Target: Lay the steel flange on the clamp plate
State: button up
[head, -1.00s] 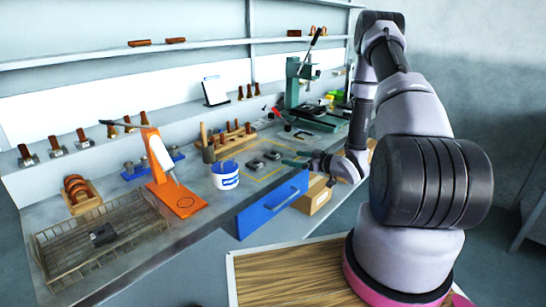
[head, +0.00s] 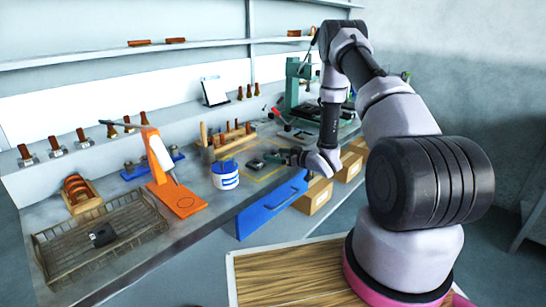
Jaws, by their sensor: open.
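My gripper (head: 282,155) is open, low over the bench in the middle of the head view, its fingers pointing left. Small dark grey metal parts lie just left of its fingertips; one (head: 255,163) shows clearly within a yellow outline. One may be the steel flange, but they are too small to tell. I cannot tell whether the fingers touch any part. An orange stand (head: 178,202) with a lever and a flat base marked with a circle stands left of the white tub. Its base may be the clamp plate. The base is bare.
A wire basket (head: 60,262) holding a dark part stands at the front left. The white and blue tub (head: 225,176) stands between the orange stand and my gripper. A blue panel (head: 270,207) hangs at the bench's front edge. A green press (head: 297,85) stands behind.

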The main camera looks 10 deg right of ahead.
grip_shut()
jog(key=shift+r, duration=0.1)
